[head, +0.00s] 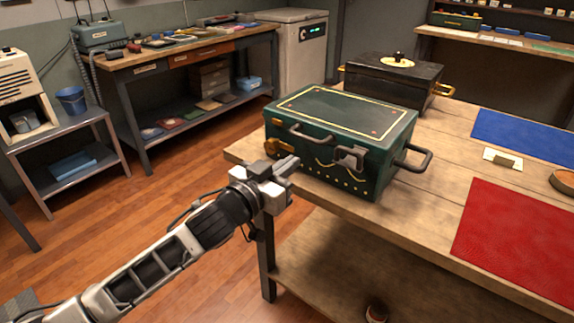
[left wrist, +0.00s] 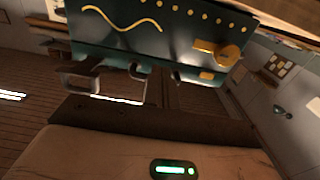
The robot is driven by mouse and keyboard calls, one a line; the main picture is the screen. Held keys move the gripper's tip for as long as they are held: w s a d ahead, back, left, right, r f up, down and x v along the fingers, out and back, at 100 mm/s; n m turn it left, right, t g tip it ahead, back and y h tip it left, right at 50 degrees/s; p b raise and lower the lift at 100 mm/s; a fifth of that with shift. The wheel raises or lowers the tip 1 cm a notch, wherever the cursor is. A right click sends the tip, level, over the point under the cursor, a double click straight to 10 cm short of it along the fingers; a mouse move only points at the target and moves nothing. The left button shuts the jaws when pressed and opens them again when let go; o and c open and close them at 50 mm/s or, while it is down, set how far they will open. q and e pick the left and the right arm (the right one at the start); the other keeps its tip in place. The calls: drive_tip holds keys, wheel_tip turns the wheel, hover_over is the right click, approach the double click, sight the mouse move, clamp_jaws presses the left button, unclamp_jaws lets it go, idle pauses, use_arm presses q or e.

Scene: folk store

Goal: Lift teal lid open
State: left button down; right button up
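The teal lid (head: 340,108) has gold trim and lies closed on the teal box (head: 330,168). The box stands upright near the table's front left corner. A dark handle (head: 311,138) runs along the lid's front edge, with a grey latch (head: 351,157) on the front. My left gripper (head: 290,165) is in front of the box's lower left corner, below the handle. It holds nothing that I can see; its finger gap is unclear. In the left wrist view the box front (left wrist: 160,35) fills the top, with a gold fitting (left wrist: 218,50) at right. My right gripper is not in view.
A dark box with a round top plate (head: 395,75) stands behind the teal box. A blue mat (head: 525,138) and a red mat (head: 520,240) lie on the table (head: 420,205) to the right. Open floor (head: 190,180) lies left of the table.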

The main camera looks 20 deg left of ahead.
sight(315, 134)
use_arm(q)
drive_tip(key=shift+w+d, duration=0.1)
drive_tip(key=shift+w, duration=0.1)
drive_tip(key=shift+x, duration=3.15)
drive_tip(key=shift+s+p, duration=0.35)
drive_tip(key=shift+p, duration=0.1)
drive_tip(key=shift+r+p, duration=1.25)
drive_tip(key=shift+p, duration=0.05)
drive_tip(key=shift+r, duration=0.15)
